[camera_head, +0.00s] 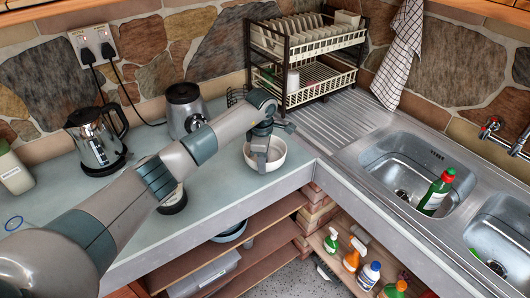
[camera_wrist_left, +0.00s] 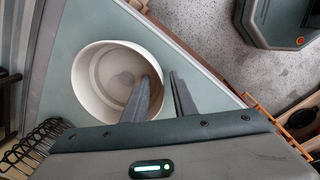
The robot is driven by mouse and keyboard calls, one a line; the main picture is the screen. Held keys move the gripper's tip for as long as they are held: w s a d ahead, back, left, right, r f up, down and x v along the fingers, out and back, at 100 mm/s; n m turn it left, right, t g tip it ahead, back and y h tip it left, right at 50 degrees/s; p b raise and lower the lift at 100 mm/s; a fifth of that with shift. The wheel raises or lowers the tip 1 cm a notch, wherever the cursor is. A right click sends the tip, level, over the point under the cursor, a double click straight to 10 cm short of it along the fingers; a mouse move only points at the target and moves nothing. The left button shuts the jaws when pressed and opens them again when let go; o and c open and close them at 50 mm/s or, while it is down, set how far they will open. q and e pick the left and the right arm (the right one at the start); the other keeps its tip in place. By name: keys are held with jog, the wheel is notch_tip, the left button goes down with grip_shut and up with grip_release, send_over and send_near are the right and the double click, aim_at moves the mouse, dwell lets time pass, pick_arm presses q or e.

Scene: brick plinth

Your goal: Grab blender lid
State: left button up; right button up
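My left gripper (camera_head: 263,160) is over a white bowl (camera_head: 278,160) on the counter near its front corner. In the left wrist view the two fingers (camera_wrist_left: 163,80) are apart with nothing held between them. One finger overlaps the inside of the bowl (camera_wrist_left: 84,83) and the other is outside its rim; contact is unclear. The bowl's bottom looks greyish, and I cannot tell whether something lies there. I cannot clearly identify a blender lid. A dark and pale round object (camera_head: 174,203) on the counter is partly hidden by my left arm. My right gripper is not in view.
A kettle (camera_head: 97,140) and a grey metallic appliance (camera_head: 185,108) stand at the back of the counter (camera_head: 225,195). A dish rack (camera_head: 312,85) stands behind the bowl. Sinks (camera_head: 405,165) lie to the right, one holding a green bottle (camera_head: 436,192).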

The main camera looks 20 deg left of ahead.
pick_arm(q)
jog(key=shift+f, duration=0.35)
jog(key=shift+c, duration=0.6)
grip_shut()
jog(key=shift+w+r, duration=0.1)
jog(key=shift+r, duration=0.1)
jog(key=shift+r+b, duration=0.25)
jog(key=shift+b, duration=0.15)
notch_tip(320, 180, up, 3)
jog(key=shift+r+b, duration=0.1)
jog(key=shift+b, duration=1.05)
jog(key=s+d+r+b, duration=0.1)
jog(key=d+r+b, duration=0.1)
jog(key=d, duration=0.3)
jog(key=s+d+r+b, duration=0.2)
jog(key=d+r, duration=0.3)
jog(key=d, duration=0.1)
jog(key=shift+s+b, duration=0.25)
jog(key=shift+b, duration=0.1)
